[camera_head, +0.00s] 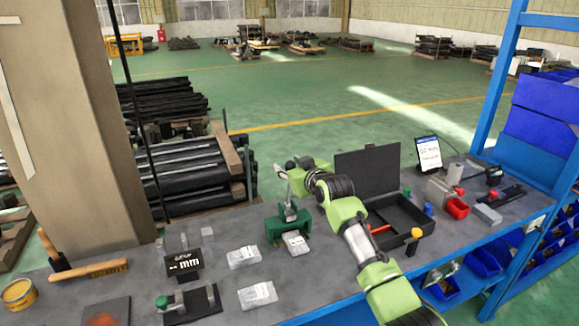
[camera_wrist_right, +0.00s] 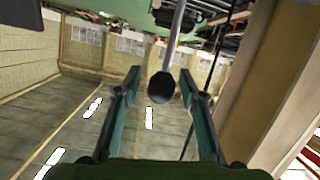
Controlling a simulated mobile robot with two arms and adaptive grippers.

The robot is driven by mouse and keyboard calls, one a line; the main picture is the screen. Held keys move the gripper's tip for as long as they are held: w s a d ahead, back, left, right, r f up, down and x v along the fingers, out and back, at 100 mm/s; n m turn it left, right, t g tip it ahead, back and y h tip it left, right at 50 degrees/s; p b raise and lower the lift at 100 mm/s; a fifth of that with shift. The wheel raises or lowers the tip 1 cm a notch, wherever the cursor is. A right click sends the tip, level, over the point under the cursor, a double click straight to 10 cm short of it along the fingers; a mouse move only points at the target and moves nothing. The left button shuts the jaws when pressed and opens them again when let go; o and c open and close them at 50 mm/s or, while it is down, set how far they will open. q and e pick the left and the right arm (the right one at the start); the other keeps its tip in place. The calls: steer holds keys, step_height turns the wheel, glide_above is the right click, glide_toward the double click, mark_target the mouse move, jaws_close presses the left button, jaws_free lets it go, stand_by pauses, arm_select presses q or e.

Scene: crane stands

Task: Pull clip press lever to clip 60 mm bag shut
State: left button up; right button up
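The green clip press (camera_head: 288,226) stands on the grey bench, with its lever rising from it beside my right gripper. A small clear bag (camera_head: 296,242) lies at its front; whether it is clipped is too small to tell. My right gripper (camera_head: 287,171) is at the top of the lever. In the right wrist view, its two fingers (camera_wrist_right: 161,82) are apart, with the lever's dark round knob (camera_wrist_right: 162,88) between them and gaps on both sides. The rod (camera_wrist_right: 175,38) runs up from the knob. My left gripper is in neither view.
Two bags (camera_head: 243,256) (camera_head: 258,294) lie left of the press. An open black toolbox (camera_head: 395,214) and a lit tablet (camera_head: 428,153) are to the right.

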steer(key=shift+s, duration=0.1)
steer(key=v, duration=1.1)
steer(key=shift+s, duration=0.35)
steer(key=shift+d, duration=0.15)
